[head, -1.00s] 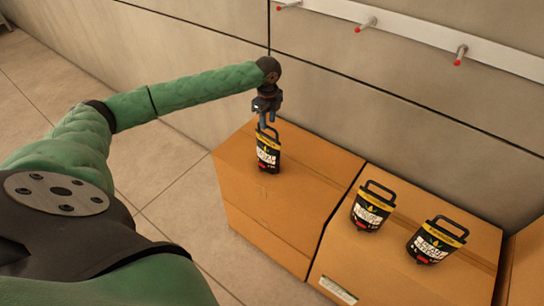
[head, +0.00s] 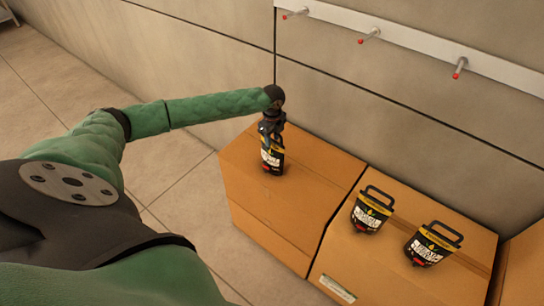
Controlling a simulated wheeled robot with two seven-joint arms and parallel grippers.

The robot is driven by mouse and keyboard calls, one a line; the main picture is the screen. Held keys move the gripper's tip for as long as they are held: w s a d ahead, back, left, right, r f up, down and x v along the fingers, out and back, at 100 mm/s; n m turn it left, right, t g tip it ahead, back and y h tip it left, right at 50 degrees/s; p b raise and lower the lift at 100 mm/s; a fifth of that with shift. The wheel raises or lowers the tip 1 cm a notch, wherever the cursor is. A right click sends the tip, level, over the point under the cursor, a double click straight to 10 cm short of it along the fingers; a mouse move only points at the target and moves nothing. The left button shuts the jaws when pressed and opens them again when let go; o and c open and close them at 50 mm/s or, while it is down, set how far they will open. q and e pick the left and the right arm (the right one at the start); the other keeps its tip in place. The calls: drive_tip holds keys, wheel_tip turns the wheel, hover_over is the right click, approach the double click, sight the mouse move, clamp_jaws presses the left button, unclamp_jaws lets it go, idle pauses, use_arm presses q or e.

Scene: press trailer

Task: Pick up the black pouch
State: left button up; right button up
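A black pouch (head: 272,160) with a yellow band and a white label stands upright on the left cardboard box (head: 292,196). My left gripper (head: 271,137) points down at the pouch's top from above. It covers the pouch's handle, and its fingertips are hard to make out, so I cannot tell if they are shut on it. Two similar black pouches with upright loop handles stand on the middle box, one on the left (head: 371,210) and one on the right (head: 432,245). My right gripper is not in view.
The middle cardboard box (head: 385,270) stands beside the left one, and part of another shows at the right edge. A wall with a white rail (head: 420,48) and red-tipped pegs rises behind. Tiled floor (head: 180,220) is clear left of the boxes.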

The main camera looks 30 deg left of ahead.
use_arm(q)
clamp_jaws()
idle(1.5)
